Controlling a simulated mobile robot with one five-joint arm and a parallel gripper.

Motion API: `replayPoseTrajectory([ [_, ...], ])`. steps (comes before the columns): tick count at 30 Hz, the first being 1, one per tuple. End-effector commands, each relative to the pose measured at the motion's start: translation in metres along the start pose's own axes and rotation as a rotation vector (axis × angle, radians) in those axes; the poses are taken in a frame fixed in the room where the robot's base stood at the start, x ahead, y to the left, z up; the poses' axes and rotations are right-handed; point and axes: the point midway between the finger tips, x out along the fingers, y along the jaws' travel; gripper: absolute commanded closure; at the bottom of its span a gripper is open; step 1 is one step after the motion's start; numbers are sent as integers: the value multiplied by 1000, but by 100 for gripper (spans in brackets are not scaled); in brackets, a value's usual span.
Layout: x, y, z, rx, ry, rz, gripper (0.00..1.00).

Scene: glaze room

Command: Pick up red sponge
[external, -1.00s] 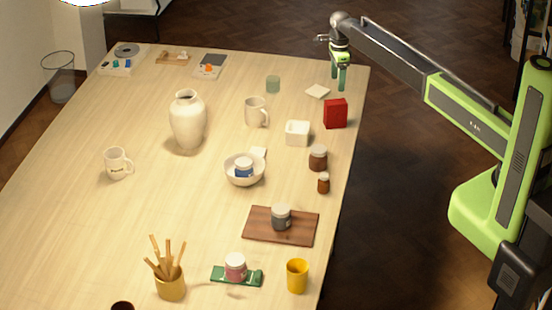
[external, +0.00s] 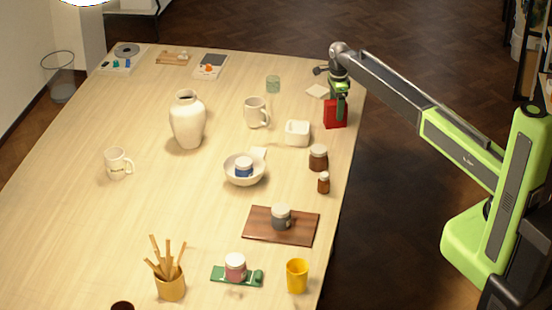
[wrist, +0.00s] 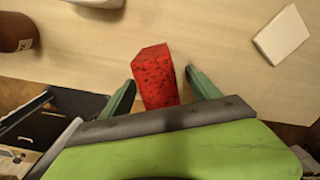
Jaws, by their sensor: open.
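The red sponge (external: 334,117) stands upright near the right edge of the table in the external view. In the wrist view the red sponge (wrist: 156,74) lies between and slightly beyond my fingertips. My gripper (external: 340,112) is above the sponge, pointing down, and partly hides it in the external view. In the wrist view my gripper (wrist: 160,78) is open, with one green finger on each side of the sponge and gaps showing beside it. I cannot tell how far the fingertips reach down along it.
A white square dish (external: 298,133) and a brown jar (external: 318,158) stand nearby. A pale flat tile (external: 317,91) lies behind the sponge; it also shows in the wrist view (wrist: 282,34). The table's right edge is close. A mug (external: 256,112) stands farther left.

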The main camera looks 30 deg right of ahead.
Motion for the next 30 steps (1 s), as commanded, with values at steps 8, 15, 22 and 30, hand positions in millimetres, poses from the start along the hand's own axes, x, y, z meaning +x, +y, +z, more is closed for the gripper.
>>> replayPoseTrajectory([
  [8, 48, 1, 3, 0, 0, 0, 29],
  [15, 49, 1, 3, 0, 0, 0, 29],
  [22, 49, 1, 2, 0, 0, 0, 53],
  [30, 49, 1, 3, 0, 0, 0, 88],
])
